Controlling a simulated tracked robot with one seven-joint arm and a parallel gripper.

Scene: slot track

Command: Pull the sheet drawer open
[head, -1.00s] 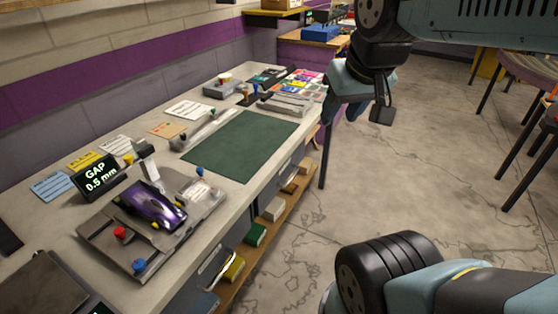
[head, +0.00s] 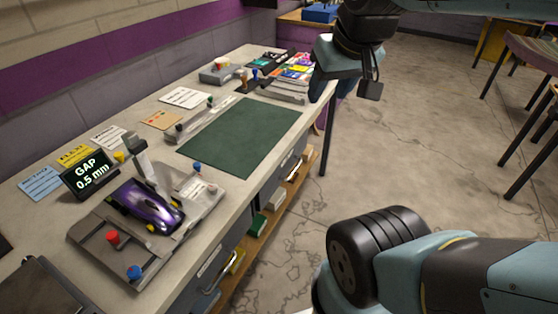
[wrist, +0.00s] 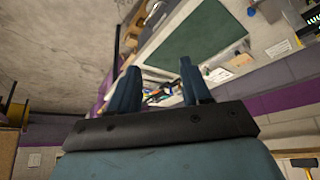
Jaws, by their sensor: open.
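My gripper (head: 332,88) is beyond the bench's far front corner, above the drawers' level and apart from the handles. In the wrist view my gripper (wrist: 157,82) shows two spread blue fingers with nothing between them touching. The bench top lies beyond the fingers there.
The bench (head: 60,165) carries a green mat (head: 243,134), a purple car (head: 147,205) on a grey fixture, and a gap display (head: 90,174). A wooden shelf (head: 240,262) with small boxes runs below the drawers. Open concrete floor (head: 420,130) lies to the right.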

